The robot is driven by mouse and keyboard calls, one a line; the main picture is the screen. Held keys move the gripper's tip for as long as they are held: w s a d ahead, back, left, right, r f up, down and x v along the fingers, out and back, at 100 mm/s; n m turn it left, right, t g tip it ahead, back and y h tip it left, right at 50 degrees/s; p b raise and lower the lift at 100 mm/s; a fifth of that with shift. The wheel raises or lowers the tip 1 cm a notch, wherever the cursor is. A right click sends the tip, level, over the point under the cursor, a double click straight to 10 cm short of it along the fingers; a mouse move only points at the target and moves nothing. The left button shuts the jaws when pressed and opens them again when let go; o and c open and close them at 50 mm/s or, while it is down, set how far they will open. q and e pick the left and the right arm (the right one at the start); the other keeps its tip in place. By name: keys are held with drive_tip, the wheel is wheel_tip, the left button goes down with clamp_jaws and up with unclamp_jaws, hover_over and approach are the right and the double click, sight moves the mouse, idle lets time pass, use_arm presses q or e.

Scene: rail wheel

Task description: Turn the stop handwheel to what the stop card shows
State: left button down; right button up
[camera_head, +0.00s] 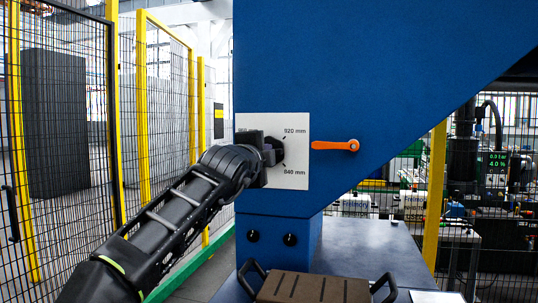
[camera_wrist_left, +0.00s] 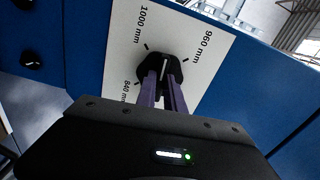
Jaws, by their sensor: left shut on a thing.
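The stop handwheel is a small black knob (camera_head: 279,150) on a white scale plate (camera_head: 297,178) fixed to the blue machine. In the left wrist view the knob (camera_wrist_left: 174,63) carries a pale line, pointing roughly between the 1000 mm and 960 mm labels; its exact setting is hard to tell. The plate (camera_wrist_left: 207,70) also shows 840 mm there, partly cut off. The head view shows 920 mm and 840 mm, with another label partly hidden. My left gripper (camera_head: 270,156) is shut on the knob; its fingers also show in the left wrist view (camera_wrist_left: 161,82). No readable stop card shows. My right gripper is out of view.
An orange lever (camera_head: 335,145) sits just right of the plate. A brown slotted block (camera_head: 315,289) between black handles is at the bottom, with a white sheet edge (camera_head: 437,297) beside it. Wire fencing (camera_head: 66,120) with yellow posts stands at left.

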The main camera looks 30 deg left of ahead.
use_arm(q)
drive_tip(key=shift+f+n+b, duration=0.1)
drive_tip(key=shift+n+b, duration=0.6)
drive_tip(key=shift+n, duration=1.4)
drive_tip(key=n+b, duration=0.1)
drive_tip(key=n, duration=0.2)
drive_tip(key=shift+n, duration=0.3)
drive_tip(key=c, duration=1.3)
unclamp_jaws()
